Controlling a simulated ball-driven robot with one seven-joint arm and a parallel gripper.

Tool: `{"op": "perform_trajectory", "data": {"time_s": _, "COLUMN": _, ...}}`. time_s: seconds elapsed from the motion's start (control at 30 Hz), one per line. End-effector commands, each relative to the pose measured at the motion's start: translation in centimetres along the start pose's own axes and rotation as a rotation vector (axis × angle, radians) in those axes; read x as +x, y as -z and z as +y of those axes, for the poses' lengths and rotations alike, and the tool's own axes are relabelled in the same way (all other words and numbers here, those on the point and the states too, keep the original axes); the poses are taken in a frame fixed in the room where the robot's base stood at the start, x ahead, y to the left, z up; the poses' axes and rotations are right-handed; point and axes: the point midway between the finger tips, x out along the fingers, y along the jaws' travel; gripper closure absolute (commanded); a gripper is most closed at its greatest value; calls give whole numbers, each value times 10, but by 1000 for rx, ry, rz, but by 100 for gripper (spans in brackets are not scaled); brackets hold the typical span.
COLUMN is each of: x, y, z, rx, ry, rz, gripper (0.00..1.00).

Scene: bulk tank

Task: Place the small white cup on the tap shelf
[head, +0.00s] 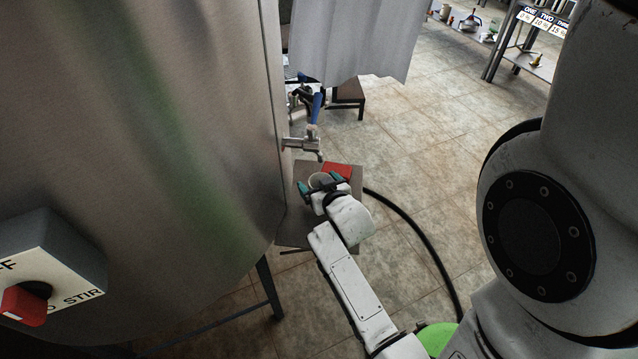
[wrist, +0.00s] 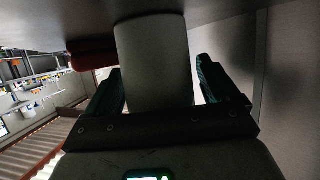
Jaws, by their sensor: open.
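The small white cup (head: 321,180) is on the grey tap shelf (head: 291,228), below the metal tap (head: 301,145). It also shows in the wrist view (wrist: 155,65), where the picture looks upside down and the shelf surface (wrist: 230,12) runs along the top. The cup's end meets that surface. My gripper (head: 321,184) has its two teal fingers on either side of the cup. In the wrist view my gripper (wrist: 160,80) is open, with a gap showing at the right finger; contact on the left is unclear.
A red block-like thing (head: 338,170) lies on the shelf just beyond the cup. The large steel tank (head: 150,120) stands close on the left, with a stir switch box (head: 60,255). A black hose (head: 425,235) curves over the tiled floor. Open floor lies to the right.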

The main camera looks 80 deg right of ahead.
Motion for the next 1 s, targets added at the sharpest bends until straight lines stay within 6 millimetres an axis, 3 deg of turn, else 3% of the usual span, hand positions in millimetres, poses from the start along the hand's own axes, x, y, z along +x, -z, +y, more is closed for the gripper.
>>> {"op": "perform_trajectory", "data": {"time_s": 0.27, "x": -10, "y": 2, "z": -1, "rx": 1, "ry": 1, "rz": -1, "gripper": 12}}
{"op": "perform_trajectory", "data": {"time_s": 0.7, "x": -94, "y": 2, "z": 0, "rx": 0, "ry": 0, "rz": -2, "gripper": 12}}
{"op": "perform_trajectory", "data": {"time_s": 1.0, "x": -120, "y": 1, "z": -2, "rx": -3, "ry": 4, "rz": -7, "gripper": 12}}
